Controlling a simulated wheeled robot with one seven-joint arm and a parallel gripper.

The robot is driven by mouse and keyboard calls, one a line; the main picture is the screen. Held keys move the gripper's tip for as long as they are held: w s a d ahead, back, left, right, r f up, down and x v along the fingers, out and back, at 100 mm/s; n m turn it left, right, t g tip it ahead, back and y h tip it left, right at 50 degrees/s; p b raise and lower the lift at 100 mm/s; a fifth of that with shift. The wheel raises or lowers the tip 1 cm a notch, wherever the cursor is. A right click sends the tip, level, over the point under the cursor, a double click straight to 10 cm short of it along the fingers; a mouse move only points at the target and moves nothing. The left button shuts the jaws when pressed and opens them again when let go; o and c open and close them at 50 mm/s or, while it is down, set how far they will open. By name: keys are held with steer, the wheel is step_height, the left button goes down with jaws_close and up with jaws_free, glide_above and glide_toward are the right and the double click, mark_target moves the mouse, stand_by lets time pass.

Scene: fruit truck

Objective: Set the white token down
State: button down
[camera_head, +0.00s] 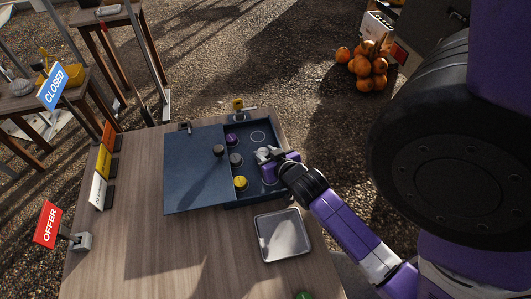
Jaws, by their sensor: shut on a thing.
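My gripper (266,157) is over the right half of a dark blue tray (245,204) on the wooden table. It is shut on the white token (262,151), which shows small and pale at the fingertips. Whether the token touches the tray floor I cannot tell. The tray floor has pale ring outlines; one empty ring (258,137) shows behind the gripper, and another is partly hidden under it. A purple token (231,138), a grey token (236,160) and a yellow token (240,183) stand in a column left of my gripper.
A flat dark blue panel (190,175) covers the left side, with a dark brown knob (218,150) near its right edge. A silver square tray (283,236) lies in front. The table's front left is clear.

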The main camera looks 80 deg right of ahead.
steer(key=c, duration=1.3)
jaws_free()
steer(key=shift+f, duration=0.1)
steer(key=shift+o, duration=0.2)
steer(key=shift+s+r, duration=0.1)
steer(key=shift+r, duration=0.1)
steer(key=b+v, duration=0.1)
steer(key=v, duration=1)
steer(key=shift+s+a+r, duration=0.1)
steer(key=shift+a, duration=0.25)
steer(key=w+a+r+n+t+y, duration=0.1)
steer(key=a+r+n+t+y, duration=0.2)
steer(key=a, duration=0.9)
steer(key=w+a+r+n+t+y, duration=0.1)
steer(key=a+r+n+t+y, duration=0.3)
steer(key=a, duration=0.8)
steer(key=r+n+y, duration=0.1)
steer(key=n+y, duration=0.1)
steer(key=n, duration=0.1)
steer(key=shift+r+n+y, duration=0.2)
steer(key=shift+n+y, duration=0.1)
steer(key=shift+y, duration=0.1)
